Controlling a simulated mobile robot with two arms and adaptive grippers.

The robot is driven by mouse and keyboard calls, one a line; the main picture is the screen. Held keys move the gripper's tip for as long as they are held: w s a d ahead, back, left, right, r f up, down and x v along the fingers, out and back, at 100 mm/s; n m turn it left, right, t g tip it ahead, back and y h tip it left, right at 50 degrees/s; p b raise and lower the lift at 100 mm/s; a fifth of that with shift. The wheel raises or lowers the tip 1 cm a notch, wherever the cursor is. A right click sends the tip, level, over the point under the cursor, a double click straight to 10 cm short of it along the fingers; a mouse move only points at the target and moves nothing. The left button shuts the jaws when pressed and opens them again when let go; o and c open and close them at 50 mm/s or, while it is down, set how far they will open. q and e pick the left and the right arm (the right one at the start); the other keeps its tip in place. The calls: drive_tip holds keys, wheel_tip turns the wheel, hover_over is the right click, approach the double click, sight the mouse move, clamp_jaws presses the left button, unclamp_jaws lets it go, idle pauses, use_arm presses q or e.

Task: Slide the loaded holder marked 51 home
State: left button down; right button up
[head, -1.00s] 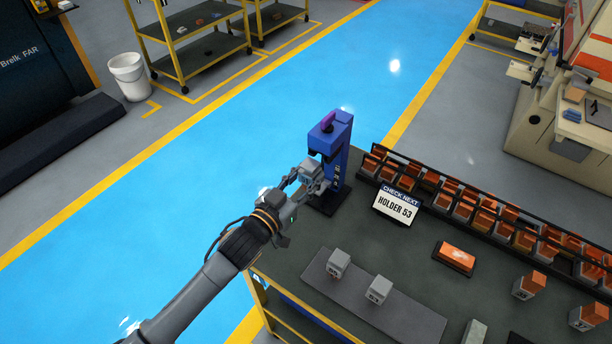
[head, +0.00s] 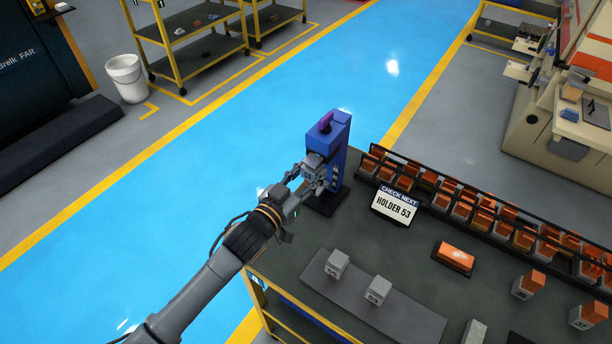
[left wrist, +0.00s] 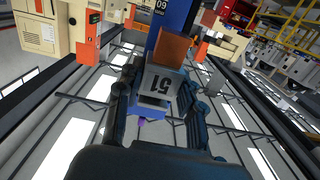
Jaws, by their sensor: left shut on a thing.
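The holder marked 51 (left wrist: 165,82) is a grey block with an orange copper electrode (left wrist: 173,47) on one end. My left gripper (head: 314,174) is shut on it, with one dark finger on each side in the left wrist view (left wrist: 158,98). The blue upright station (head: 339,145) stands at the table's far left corner, with a purple part on top. In the head view the grey holder (head: 315,161) is up at the station's front, just below its head. Whether it touches the station, or is seated, I cannot tell. My right gripper is not in view.
A sign (head: 395,203) reads "CHECK NEXT HOLDER 53". Holders 53 (head: 377,291) and another (head: 337,264) stand on a grey mat (head: 412,318). A long black rack (head: 470,205) of orange electrodes runs along the table's back edge. An orange block (head: 455,255) lies in front of it.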

use_arm(q)
drive_tip(key=shift+r+b+x, duration=0.15)
drive_tip(key=shift+b+x, duration=0.15)
drive_tip(key=shift+x, duration=0.75)
drive_tip(key=shift+r+b+x, duration=0.1)
drive_tip(key=shift+b+x, duration=0.15)
drive_tip(key=shift+x, duration=0.8)
drive_tip(key=shift+f, duration=0.1)
drive_tip(key=c, duration=0.8)
unclamp_jaws()
drive_tip(key=shift+o, duration=0.5)
drive_tip(key=shift+f, duration=0.2)
drive_tip(key=shift+s+r, duration=0.1)
drive_tip(key=shift+p+v, duration=0.7)
drive_tip(key=shift+v, duration=0.15)
drive_tip(key=shift+p+v, duration=1.35)
drive_tip(key=shift+v, duration=1.25)
drive_tip(key=shift+a, duration=0.1)
